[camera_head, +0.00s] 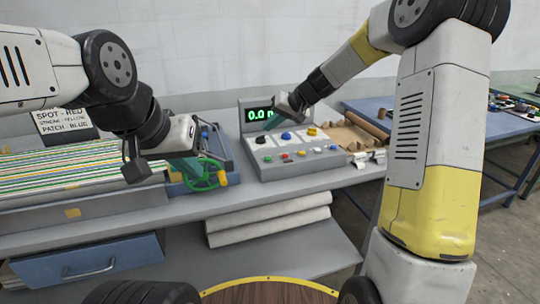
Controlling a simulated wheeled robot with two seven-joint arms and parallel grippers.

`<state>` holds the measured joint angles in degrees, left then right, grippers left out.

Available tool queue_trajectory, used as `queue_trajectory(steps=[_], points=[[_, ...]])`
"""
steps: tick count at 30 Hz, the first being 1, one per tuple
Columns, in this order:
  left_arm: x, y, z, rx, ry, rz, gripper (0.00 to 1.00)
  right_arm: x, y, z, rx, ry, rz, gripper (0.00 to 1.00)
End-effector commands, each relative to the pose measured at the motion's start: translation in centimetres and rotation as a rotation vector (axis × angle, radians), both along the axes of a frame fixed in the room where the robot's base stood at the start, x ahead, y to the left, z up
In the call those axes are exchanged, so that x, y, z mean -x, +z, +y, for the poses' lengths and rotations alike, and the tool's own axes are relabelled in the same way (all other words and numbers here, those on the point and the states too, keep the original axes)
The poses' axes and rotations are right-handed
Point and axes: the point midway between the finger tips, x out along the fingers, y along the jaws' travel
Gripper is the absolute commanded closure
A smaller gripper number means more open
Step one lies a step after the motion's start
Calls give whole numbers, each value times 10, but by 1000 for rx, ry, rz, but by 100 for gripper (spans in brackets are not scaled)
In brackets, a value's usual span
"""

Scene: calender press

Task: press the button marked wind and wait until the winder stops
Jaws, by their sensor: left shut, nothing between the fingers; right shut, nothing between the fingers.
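The grey control console (300,162) stands on the bench in the middle of the view. Its sloped panel carries several coloured buttons and knobs; their labels are too small to read, so I cannot tell which is marked wind. A green display (259,114) reads about 0.0, its right part hidden by my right gripper. My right gripper (275,122) is shut and empty in front of the display, over the panel's upper left; I cannot tell whether it touches anything. My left gripper (133,172) is shut and empty, left of the console near the striped material (70,168).
A blue device with a green handwheel (203,174) stands between my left gripper and the console. A sign (62,119) stands at back left. White rolls (268,222) lie on the lower shelf. Brown rolls (366,127) and small tags lie right of the console.

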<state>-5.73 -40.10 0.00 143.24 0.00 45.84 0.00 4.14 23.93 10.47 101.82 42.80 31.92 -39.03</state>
Motion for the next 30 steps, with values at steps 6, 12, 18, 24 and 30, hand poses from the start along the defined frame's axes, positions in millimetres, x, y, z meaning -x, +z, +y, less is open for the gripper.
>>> queue_trajectory(steps=[6,12,18,24,30], points=[[0,0,0,0,0,0,100,0,-4,0,0,0,2,100],[0,0,0,0,0,0,100,1,-24,-1,0,-1,4,100],[0,0,0,0,0,0,100,1,-53,-1,0,-2,4,100],[0,0,0,0,0,0,100,1,-76,-1,-1,-1,3,100],[0,0,0,0,0,0,100,1,-87,0,0,1,1,100]])
